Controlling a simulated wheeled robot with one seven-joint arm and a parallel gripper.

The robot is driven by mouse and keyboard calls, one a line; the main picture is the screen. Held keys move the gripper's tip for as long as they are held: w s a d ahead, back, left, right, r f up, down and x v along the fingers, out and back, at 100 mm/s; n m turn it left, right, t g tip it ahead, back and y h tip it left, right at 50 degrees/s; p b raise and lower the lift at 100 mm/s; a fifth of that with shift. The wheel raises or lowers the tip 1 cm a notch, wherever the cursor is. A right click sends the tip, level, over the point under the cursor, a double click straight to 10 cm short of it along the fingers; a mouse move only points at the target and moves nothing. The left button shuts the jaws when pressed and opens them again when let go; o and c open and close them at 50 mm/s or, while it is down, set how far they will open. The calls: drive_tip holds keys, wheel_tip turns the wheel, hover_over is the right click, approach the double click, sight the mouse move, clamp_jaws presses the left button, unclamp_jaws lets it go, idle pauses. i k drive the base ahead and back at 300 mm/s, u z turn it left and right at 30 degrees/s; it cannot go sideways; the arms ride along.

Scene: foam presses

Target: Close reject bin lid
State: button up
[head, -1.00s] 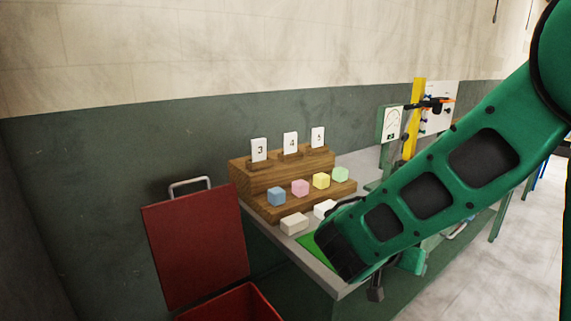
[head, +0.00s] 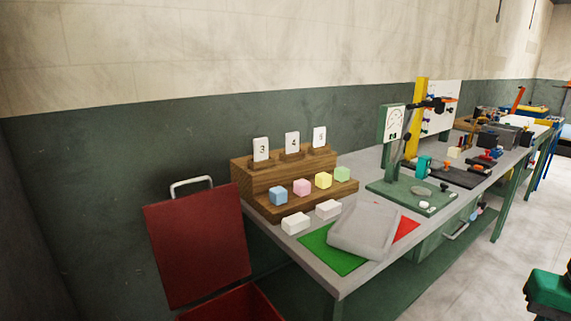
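The reject bin (head: 226,305) is a red box at the bottom of the head view, left of the workbench, partly cut off by the frame. Its red lid (head: 196,247) stands open, upright and leaning toward the wall. A pale metal handle (head: 190,184) sits on the lid's top edge. My gripper is out of the head view. Only a green piece of my arm (head: 550,290) shows at the lower right edge.
The workbench (head: 338,285) stands right of the bin, its near corner close to it. On it are a wooden stepped rack (head: 250,180) with cards and coloured cubes, white blocks, a grey tray (head: 362,230) over green and red mats, and a green press stand (head: 390,192). Floor is clear at right.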

sight(198, 240)
drive_tip(key=u, duration=0.05)
drive_tip(key=i, duration=0.7)
drive_tip(key=u, duration=1.15)
